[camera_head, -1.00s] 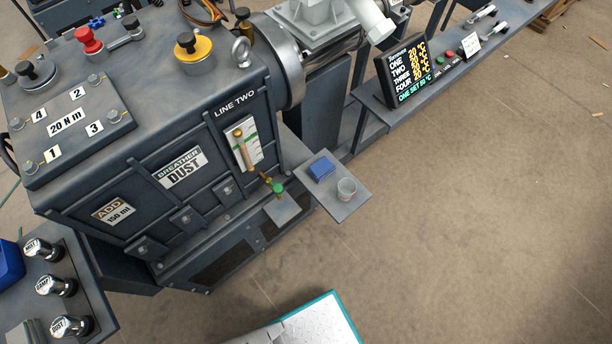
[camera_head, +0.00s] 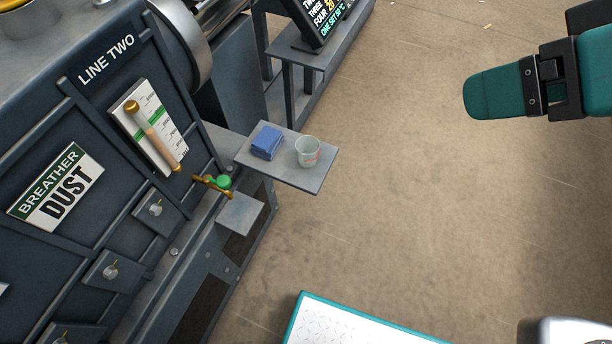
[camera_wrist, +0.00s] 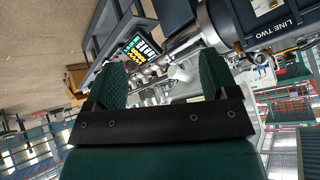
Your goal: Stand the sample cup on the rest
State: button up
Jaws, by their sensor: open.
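The sample cup (camera_head: 307,151), small, clear and upright, stands on a grey shelf (camera_head: 315,184) beside the machine. A smaller, lower grey plate (camera_head: 240,212) lies below the green-handled tap (camera_head: 222,182); it looks like the rest, and it is bare. My gripper (camera_head: 472,96) is at the upper right of the head view, pointing left, above the floor and well apart from the cup. In the wrist view my gripper (camera_wrist: 162,76) has its two teal fingers spread with nothing between them. The cup cannot be made out in the wrist view.
A blue folded cloth or block (camera_head: 267,142) lies left of the cup on the same shelf. The sight gauge (camera_head: 150,127) and machine wall stand close left of the plate. A display (camera_head: 318,20) stands behind. The floor (camera_head: 400,210) right of the shelf is clear.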

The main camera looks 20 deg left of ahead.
jog(key=w+a+f+n+t+y+b, duration=0.1)
jog(key=a+f+t+y+b, duration=0.15)
jog(key=f+b, duration=0.8)
jog(key=w+a+f+n+t+y+b, duration=0.1)
jog(key=a+f+b, duration=0.2)
jog(key=f+b, duration=0.7)
jog(key=n+t+y+b, duration=0.1)
jog(key=t+y+b, duration=0.25)
jog(key=b, duration=0.45)
send_near(306, 143)
jog(key=w+a+r, duration=0.1)
jog(key=a+r, duration=0.1)
jog(key=shift+w+a+r+y, duration=0.1)
jog(key=shift+w+r+y, duration=0.2)
jog(key=shift+w+y, duration=0.1)
jog(key=shift+w+a+f+g+p, duration=0.15)
jog(key=shift+w+a+g+p, duration=0.05)
jog(key=shift+a+g+p, duration=0.2)
jog(key=p+x, duration=0.4)
jog(key=shift+s+a, duration=0.15)
jog(key=shift+w+a+f, duration=0.3)
jog(key=shift+a, duration=0.1)
jog(key=c, duration=1)
